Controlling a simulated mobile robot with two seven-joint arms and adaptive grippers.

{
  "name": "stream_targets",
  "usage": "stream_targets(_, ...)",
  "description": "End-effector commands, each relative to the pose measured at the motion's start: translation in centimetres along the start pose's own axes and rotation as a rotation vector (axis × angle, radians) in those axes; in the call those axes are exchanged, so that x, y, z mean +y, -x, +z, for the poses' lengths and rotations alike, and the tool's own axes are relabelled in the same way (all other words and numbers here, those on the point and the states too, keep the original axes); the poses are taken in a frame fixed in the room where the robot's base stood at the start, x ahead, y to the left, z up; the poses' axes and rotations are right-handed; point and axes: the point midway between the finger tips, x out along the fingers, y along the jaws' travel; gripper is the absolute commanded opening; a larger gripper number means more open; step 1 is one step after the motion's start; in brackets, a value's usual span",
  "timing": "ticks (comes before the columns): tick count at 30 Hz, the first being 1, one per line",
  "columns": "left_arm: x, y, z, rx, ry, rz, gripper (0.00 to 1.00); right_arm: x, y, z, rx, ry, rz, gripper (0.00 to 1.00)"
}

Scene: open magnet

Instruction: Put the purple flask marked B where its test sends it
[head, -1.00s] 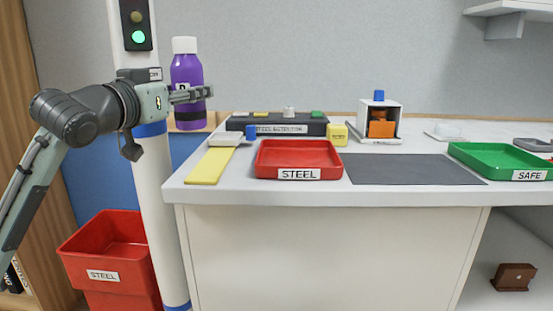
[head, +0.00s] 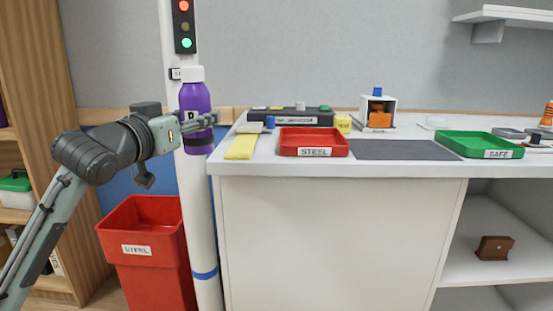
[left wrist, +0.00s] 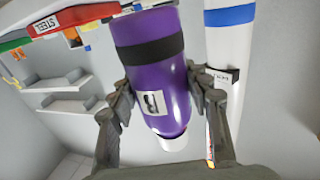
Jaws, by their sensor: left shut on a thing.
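The purple flask (head: 196,98), with a white cap, a black band and a partly hidden letter label, is held upright. The black steel detector (head: 270,116) lies at the back of the counter. A red tray marked STEEL (head: 313,153) and a green tray marked SAFE (head: 470,148) stand on the counter. My right gripper is not in view.
A red STEEL bin (head: 170,275) stands on the floor left of the post (head: 203,225). The post's signal (head: 183,25) shows red and green bright. A yellow strip (head: 241,148), yellow block (head: 343,122), white box (head: 378,112) and bare grey mat (head: 400,151) are on the counter.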

Motion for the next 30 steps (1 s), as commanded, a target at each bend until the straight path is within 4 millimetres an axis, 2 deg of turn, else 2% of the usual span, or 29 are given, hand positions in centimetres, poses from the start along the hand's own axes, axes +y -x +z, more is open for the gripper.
stream_targets(1,0.3,0.0,1.5,-0.004,0.004,-0.002,0.11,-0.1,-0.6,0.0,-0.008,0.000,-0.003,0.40)
stream_targets(5,0.8,0.4,5.3,-0.005,0.005,-0.025,0.11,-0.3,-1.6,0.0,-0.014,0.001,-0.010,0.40)
stream_targets(8,1.1,1.4,8.7,-0.006,0.007,-0.053,0.11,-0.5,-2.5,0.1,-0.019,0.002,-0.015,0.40)
stream_targets(14,1.5,4.9,15.4,-0.005,0.007,-0.134,0.11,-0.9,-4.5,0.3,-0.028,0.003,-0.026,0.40)
stream_targets(18,1.8,8.2,19.4,-0.005,0.008,-0.196,0.11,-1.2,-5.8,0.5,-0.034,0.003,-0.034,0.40)
stream_targets(24,2.2,13.2,23.9,-0.004,0.004,-0.272,0.11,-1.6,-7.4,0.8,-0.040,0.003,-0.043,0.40)
stream_targets(30,2.7,16.5,26.1,0.002,0.001,-0.308,0.11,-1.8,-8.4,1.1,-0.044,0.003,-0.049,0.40)
